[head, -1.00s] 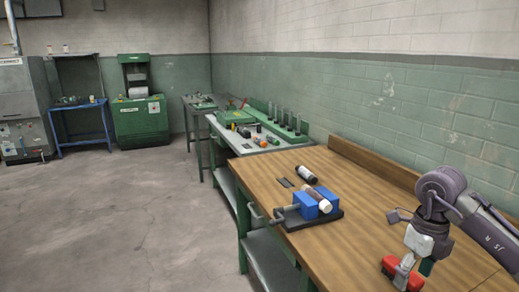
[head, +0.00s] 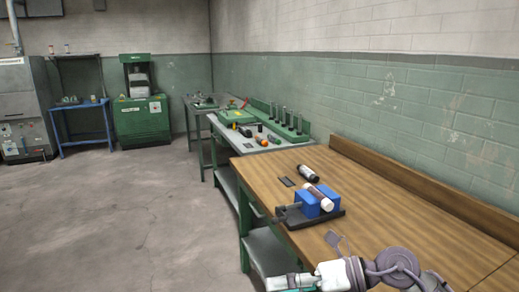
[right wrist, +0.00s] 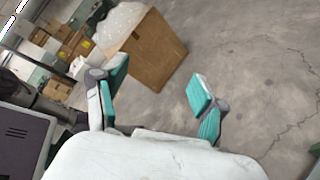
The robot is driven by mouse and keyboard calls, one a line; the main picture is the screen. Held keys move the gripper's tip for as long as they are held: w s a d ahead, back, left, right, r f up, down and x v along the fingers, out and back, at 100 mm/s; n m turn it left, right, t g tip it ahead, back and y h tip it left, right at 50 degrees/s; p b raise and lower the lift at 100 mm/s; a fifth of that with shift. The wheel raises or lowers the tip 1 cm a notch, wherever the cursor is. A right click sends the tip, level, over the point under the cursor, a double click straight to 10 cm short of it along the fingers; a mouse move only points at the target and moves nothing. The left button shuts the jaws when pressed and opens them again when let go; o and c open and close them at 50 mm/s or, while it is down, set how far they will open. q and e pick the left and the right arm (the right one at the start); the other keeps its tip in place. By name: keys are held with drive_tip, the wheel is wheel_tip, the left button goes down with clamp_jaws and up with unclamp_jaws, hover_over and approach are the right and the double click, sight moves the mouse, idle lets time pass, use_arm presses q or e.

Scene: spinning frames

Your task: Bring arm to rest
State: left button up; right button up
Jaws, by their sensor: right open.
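My right gripper (head: 288,283) is low at the bottom edge of the head view, in front of the wooden workbench (head: 385,200). Its arm comes in from the lower right and folds across the bench's near side. In the right wrist view its two teal-padded fingers (right wrist: 158,82) are spread wide with nothing between them. The grey concrete floor and a cardboard box (right wrist: 152,52) show beyond them. My left gripper is not in either view.
A blue vise (head: 310,204) holding a white and brown cylinder stands on the bench near its left edge. A black cylinder (head: 308,173) and a small dark plate (head: 286,182) lie behind it. The floor (head: 120,215) to the left is clear.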

wheel_tip(320, 180, up, 6)
drive_tip(key=a+m+t+y, duration=0.2)
drive_tip(key=m+t+y, duration=0.3)
drive_tip(key=w+d+m+t+h, duration=0.3)
drive_tip(key=d+m+t+h, duration=0.4)
drive_tip(key=m+t, duration=0.75)
drive_tip(key=s+d+f+m+g+h, duration=0.3)
drive_tip(key=d+f+m+h, duration=0.35)
drive_tip(key=f+m, duration=0.2)
drive_tip(key=s+d+f+m+g+h, duration=0.2)
drive_tip(key=d+f+m+g+h, duration=0.25)
drive_tip(key=f+m+h, duration=0.35)
drive_tip(key=s+f+m+g+y, duration=0.1)
drive_tip(key=s+f+m+g, duration=0.1)
drive_tip(key=s+f+g, duration=0.6)
drive_tip(key=s+f+m+g+y, duration=0.15)
drive_tip(key=s+f, duration=0.45)
drive_tip(key=s, duration=0.7)
wheel_tip(320, 180, down, 24)
drive_tip(key=g, duration=0.2)
drive_tip(key=s+d+f+g, duration=0.1)
drive_tip(key=s+d+f, duration=0.2)
drive_tip(key=s+f, duration=1.4)
drive_tip(key=shift+s+f, duration=0.4)
drive_tip(key=shift+f, duration=0.3)
